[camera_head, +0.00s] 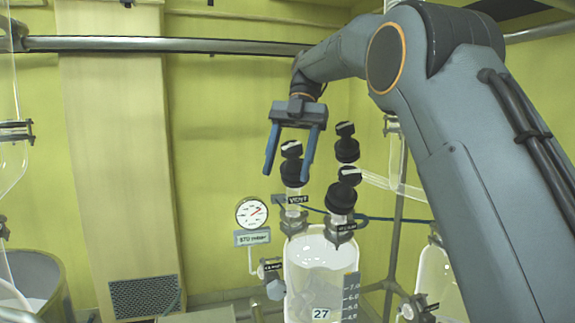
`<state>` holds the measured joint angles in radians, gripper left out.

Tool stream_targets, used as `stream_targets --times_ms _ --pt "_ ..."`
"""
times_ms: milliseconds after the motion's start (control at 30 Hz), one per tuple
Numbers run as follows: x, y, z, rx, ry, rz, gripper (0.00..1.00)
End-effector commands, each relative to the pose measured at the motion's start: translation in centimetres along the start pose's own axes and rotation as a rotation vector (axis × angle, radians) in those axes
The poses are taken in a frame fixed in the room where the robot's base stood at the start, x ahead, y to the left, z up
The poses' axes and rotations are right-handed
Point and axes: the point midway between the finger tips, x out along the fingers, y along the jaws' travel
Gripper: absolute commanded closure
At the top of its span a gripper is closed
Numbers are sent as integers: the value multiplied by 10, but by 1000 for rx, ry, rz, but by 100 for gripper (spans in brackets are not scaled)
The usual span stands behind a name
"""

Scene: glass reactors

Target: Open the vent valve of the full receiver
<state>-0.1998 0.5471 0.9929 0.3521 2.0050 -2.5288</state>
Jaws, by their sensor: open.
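A glass receiver (318,266) marked 27 stands at bottom centre, with a volume scale on its right side. It looks filled with whitish content; the exact level is hard to tell. Its left neck carries a valve with a black knob (291,149) with a white mark on top and a small black tag (298,200), perhaps reading VENT. A second valve with black knobs (342,197) stands on the right neck. My gripper (288,175) is open, its blue fingers pointing down on either side of the left knob in the picture. Contact and depth are unclear.
A round gauge (252,213) with a sign hangs left of the receiver. A side valve (271,272) sits below it. A glass side tube (396,186) runs right from the right neck. Another glass vessel (437,279) stands at right, partly behind my arm. A metal vat (45,270) is far left.

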Motion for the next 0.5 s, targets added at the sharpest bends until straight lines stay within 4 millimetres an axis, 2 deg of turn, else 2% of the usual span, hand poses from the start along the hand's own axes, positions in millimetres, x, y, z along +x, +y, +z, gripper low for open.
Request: stream_targets --times_ms 500 --pt "2 1 2 23 -2 45 43"
